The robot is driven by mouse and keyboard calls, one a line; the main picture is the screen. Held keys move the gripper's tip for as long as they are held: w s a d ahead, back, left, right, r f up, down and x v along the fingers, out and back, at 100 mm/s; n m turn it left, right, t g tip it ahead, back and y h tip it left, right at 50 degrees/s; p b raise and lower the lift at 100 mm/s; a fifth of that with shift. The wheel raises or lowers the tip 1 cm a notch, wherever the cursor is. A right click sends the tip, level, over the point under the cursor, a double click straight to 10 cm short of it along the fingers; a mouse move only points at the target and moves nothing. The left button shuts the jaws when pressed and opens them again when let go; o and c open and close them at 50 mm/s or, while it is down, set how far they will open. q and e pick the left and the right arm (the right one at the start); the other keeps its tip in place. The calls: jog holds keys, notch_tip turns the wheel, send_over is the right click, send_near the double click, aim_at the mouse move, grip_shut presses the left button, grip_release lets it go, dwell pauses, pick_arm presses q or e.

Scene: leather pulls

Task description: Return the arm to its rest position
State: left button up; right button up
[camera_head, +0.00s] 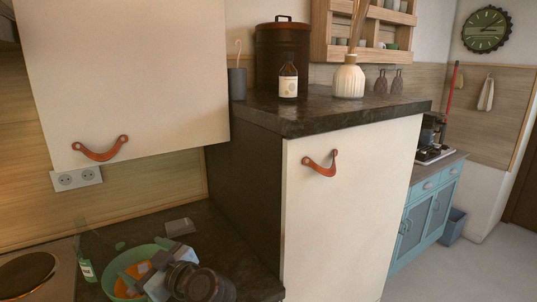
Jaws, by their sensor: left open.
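My left gripper (152,272) is low in the head view, at the right side of a green bowl (111,272). Its dark wrist comes in from the bottom edge. Its jaws are open and overlap the bowl's rim in the picture; I cannot tell whether they touch it. Something orange (127,276) lies in the bowl, partly hidden by the gripper. My right gripper is not in view.
A hob (27,275) is at the left. A white cupboard (130,70) with a leather pull hangs above. A tall cabinet (345,220) stands at the right; open floor lies beyond.

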pick_arm(q)
jog(key=s+d+r+m+t+h, duration=0.25)
jog(key=m+t+h, duration=0.2)
jog(key=t, duration=0.25)
jog(key=s+d+r+m+t+h, duration=0.1)
jog(key=d+m+t+h, duration=0.3)
jog(key=m+t, duration=0.3)
jog(key=s+d+f+m+g+h, duration=0.65)
jog(key=d+f+m+h, duration=0.2)
jog(key=f+h, duration=0.35)
jog(key=s+a+f+g, duration=0.3)
jog(key=s+f+g, duration=0.4)
jog(key=s+f, duration=0.4)
jog(key=s+a+f+n+g+y, duration=0.25)
jog(key=s+a, duration=0.25)
jog(key=s, duration=0.3)
jog(key=s+a+f+n+g+y, duration=0.1)
jog(key=s+a+f+g+y, duration=0.25)
jog(key=s, duration=0.35)
jog(key=w+d+f+t+h, duration=0.1)
jog(key=w+d+f+t, duration=0.1)
jog(key=w+f+t, duration=0.4)
jog(key=shift+f, duration=1.8)
